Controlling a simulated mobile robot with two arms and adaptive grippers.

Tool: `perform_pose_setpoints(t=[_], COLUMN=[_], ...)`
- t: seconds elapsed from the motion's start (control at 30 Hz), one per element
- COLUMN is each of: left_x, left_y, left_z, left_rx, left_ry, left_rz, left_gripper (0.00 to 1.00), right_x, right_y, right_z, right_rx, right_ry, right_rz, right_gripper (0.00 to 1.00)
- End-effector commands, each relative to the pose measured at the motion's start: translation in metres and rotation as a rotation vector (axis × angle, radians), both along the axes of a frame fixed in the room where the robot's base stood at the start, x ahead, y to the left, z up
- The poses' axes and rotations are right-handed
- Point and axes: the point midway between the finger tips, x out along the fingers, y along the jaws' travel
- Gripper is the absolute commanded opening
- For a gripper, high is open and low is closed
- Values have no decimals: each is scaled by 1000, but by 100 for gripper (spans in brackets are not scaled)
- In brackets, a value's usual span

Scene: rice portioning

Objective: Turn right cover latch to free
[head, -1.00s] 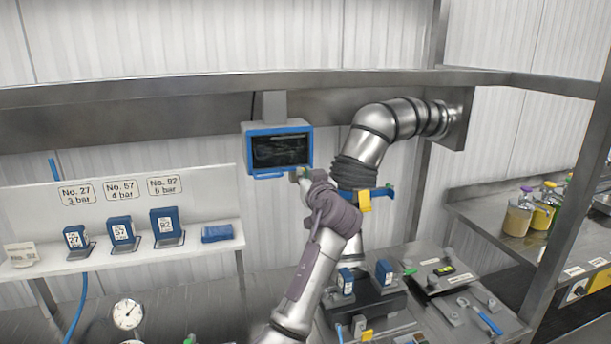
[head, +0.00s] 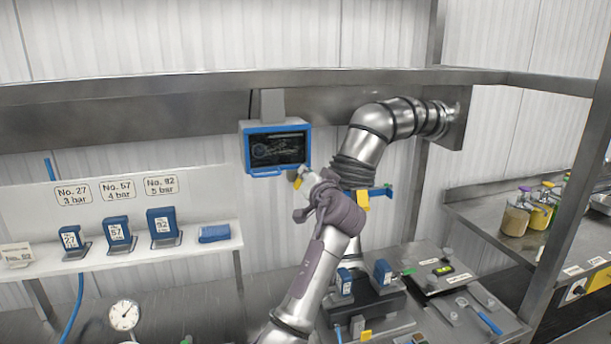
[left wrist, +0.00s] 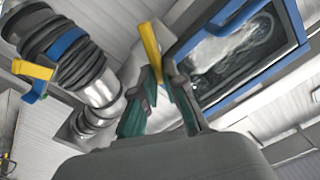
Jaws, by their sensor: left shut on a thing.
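My left gripper (head: 300,179) is in front of the blue-framed screen's lower right corner. In the left wrist view its green-and-grey fingers (left wrist: 160,75) are shut on a narrow yellow piece (left wrist: 150,48). The yellow piece also shows at the gripper's tip in the head view (head: 297,184). A yellow latch (head: 363,200) hangs on the blue bar of the wall-mounted arm, to the right of my gripper and apart from it. This latch also shows in the left wrist view (left wrist: 33,70). I cannot tell a second latch on the bar. My right gripper is out of view.
The blue-framed screen (head: 247,150) hangs close behind my left gripper. The steel wall-mounted arm (head: 362,150) stands to the right. Blue numbered blocks, such as one marked 92 (head: 161,224), stand on the left shelf. A bench with tools (head: 450,285) lies below right.

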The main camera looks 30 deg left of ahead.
Motion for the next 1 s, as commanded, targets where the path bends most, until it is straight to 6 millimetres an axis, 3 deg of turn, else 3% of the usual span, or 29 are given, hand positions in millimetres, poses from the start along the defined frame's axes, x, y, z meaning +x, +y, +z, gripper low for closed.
perform_pose_setpoints(t=[1.0], left_x=[8], left_y=[-7], left_z=[-17], left_rx=[587], left_ry=[688], left_rz=[-1], left_gripper=[0], right_x=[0], right_y=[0], right_z=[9], right_rx=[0], right_ry=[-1], right_rz=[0], right_gripper=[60])
